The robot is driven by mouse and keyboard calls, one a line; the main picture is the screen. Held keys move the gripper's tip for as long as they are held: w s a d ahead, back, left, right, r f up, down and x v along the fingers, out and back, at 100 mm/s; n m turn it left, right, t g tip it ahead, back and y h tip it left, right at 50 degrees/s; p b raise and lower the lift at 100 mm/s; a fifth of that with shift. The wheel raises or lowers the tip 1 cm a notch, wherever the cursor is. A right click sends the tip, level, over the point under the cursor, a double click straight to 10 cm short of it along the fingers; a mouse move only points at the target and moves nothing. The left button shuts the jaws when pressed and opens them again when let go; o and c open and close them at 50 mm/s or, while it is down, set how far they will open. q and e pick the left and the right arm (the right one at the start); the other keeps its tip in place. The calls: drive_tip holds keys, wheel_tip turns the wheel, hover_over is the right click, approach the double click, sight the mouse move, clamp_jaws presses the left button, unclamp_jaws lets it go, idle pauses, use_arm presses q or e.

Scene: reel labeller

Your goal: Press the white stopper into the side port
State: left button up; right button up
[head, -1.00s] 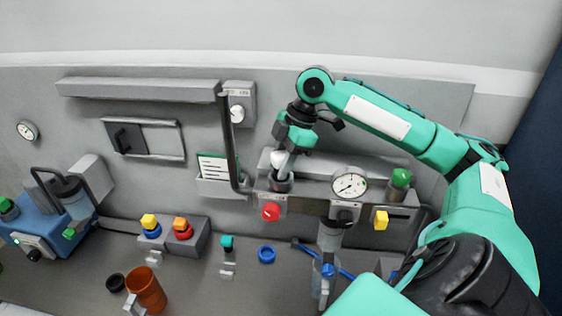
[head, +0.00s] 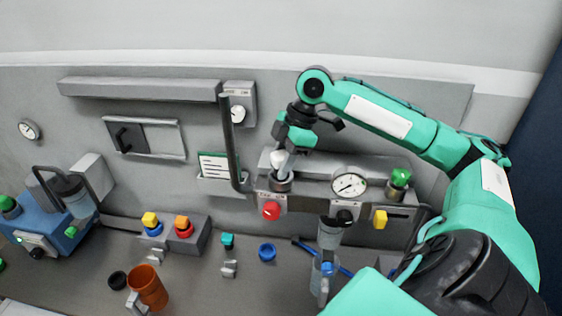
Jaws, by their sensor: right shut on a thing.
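The white stopper (head: 279,158) is in my right gripper (head: 287,150), which is shut on it and points down. The stopper sits just above or at the mouth of a dark round port (head: 279,181) on the grey wall unit. I cannot tell how far its lower end is inside the port. My left gripper is not in view.

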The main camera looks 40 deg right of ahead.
drive_tip(key=shift+f, duration=0.3)
drive_tip(key=shift+r, duration=0.15)
drive_tip(key=shift+d+r+p, duration=0.2)
drive_tip(key=shift+p, duration=0.2)
drive_tip(key=shift+f, duration=0.15)
drive_tip(key=shift+f, duration=0.2)
drive_tip(key=shift+r, duration=0.1)
drive_tip(key=shift+a+r+p, duration=0.1)
drive_tip(key=shift+r+p, duration=0.1)
drive_tip(key=shift+p, duration=0.35)
